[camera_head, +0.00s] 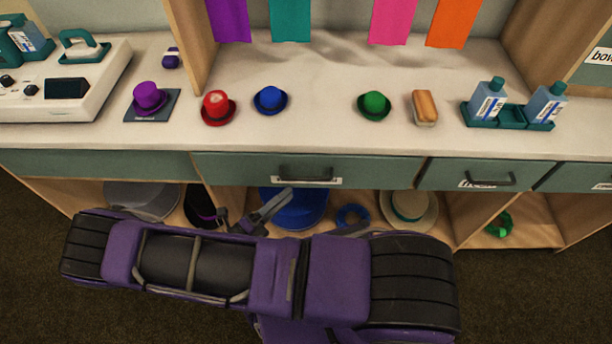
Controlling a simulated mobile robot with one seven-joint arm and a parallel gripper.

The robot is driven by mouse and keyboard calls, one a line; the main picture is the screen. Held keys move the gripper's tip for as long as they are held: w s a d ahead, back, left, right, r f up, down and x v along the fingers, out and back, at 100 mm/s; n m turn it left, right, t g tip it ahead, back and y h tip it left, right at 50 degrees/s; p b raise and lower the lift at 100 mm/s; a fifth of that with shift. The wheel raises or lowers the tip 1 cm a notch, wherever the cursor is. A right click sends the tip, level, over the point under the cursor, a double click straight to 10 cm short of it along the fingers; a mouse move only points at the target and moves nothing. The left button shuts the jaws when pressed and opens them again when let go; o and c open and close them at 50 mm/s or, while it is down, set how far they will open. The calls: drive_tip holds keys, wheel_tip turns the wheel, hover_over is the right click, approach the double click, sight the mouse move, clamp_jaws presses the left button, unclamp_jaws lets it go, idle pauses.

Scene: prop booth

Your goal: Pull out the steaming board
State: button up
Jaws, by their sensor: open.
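No board lies pulled out in view. A wide green front (306,172) runs along the counter's middle, flush with its neighbours. It has a dark bar handle (304,177) with a white label behind it, too small to read. I cannot tell whether this front is the steaming board. My gripper (262,209) is open and empty, below and left of that handle and apart from it. My purple arm hides part of the lower shelves, and one finger is hard to make out.
A narrower front with a handle (490,181) is at right. The counter (320,130) carries small hats, a brush (424,108), a bottle tray (508,117) and a white steamer unit (75,85).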

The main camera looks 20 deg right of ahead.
sight(306, 179)
drive_tip(key=x, duration=0.8)
drive_tip(key=shift+c, duration=0.2)
clamp_jaws()
idle(1.1)
